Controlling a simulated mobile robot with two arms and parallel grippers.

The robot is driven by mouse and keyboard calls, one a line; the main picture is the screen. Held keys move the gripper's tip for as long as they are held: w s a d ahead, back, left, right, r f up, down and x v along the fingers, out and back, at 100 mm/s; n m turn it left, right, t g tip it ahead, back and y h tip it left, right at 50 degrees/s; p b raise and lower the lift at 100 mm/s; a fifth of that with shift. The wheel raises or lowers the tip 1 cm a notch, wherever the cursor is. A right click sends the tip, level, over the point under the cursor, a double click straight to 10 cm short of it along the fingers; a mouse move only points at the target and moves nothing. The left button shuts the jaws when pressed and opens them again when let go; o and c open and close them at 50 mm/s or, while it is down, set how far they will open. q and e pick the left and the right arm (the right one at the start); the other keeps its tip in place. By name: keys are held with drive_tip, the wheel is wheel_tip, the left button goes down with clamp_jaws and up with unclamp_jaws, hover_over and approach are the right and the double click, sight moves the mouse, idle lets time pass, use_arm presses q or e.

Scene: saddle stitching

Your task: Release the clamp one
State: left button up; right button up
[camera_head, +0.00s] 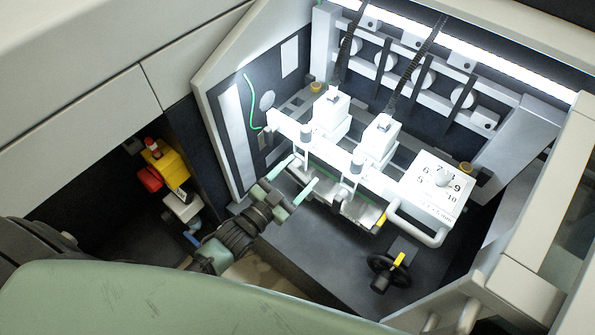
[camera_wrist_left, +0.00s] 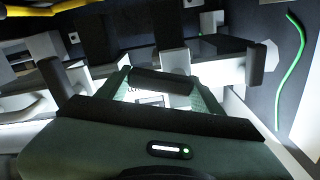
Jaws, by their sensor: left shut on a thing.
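My left gripper (camera_head: 296,178) reaches in from the lower left of the head view, at the left end of the white bar below the two stitching heads. Its two green fingers are shut on a small part that I take to be clamp one. The fingers hide most of the held part, so whether the clamp is locked or loose cannot be told. My right gripper is not in view.
The left stitching head (camera_head: 332,112) and right stitching head (camera_head: 382,138) stand above the white bar. A numbered dial panel (camera_head: 438,187) is to the right. A black handwheel (camera_head: 388,272) is below it. A green cable (camera_head: 248,105) hangs by the left wall.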

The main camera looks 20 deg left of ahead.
use_arm(q)
drive_tip(key=o, duration=1.4)
drive_tip(key=shift+c, duration=0.2)
drive_tip(key=v, duration=0.7)
drive_tip(key=shift+s+a+b, duration=0.15)
drive_tip(key=shift+s+b, duration=0.2)
